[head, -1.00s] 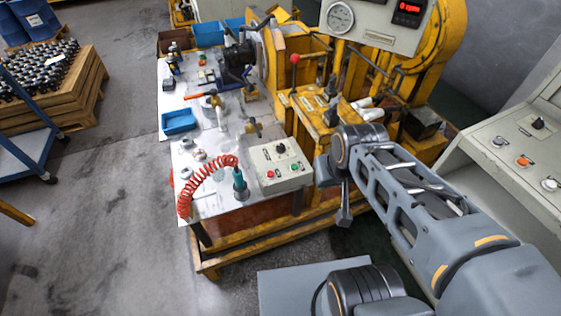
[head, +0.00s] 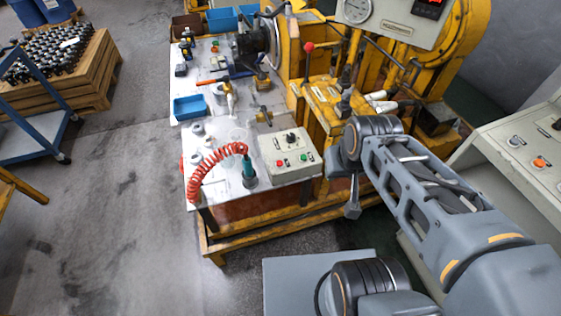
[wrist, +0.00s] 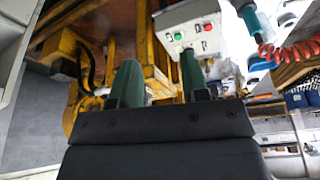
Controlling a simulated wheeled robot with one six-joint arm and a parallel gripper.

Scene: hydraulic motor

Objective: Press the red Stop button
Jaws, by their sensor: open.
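The red button (head: 280,163) is on the front left of the sloped face of a pale control box (head: 272,147). A green button (head: 304,157) is to its right, and a black knob (head: 291,138) is behind them. The labels are too small to read. In the wrist view the red button (wrist: 208,27) and green button (wrist: 179,36) show on the box, beyond the fingertips. My gripper (wrist: 160,78) is open, with two dark green fingers apart and nothing between them. In the head view my gripper (head: 353,200) hangs to the right of the box, apart from it.
A coiled red hose (head: 215,160) with a teal tool (head: 248,172) stands just left of the box. A blue tray (head: 189,107) and loose parts lie on the white-topped bench. A yellow machine (head: 325,100) rises behind. Open floor (head: 120,210) is at the left.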

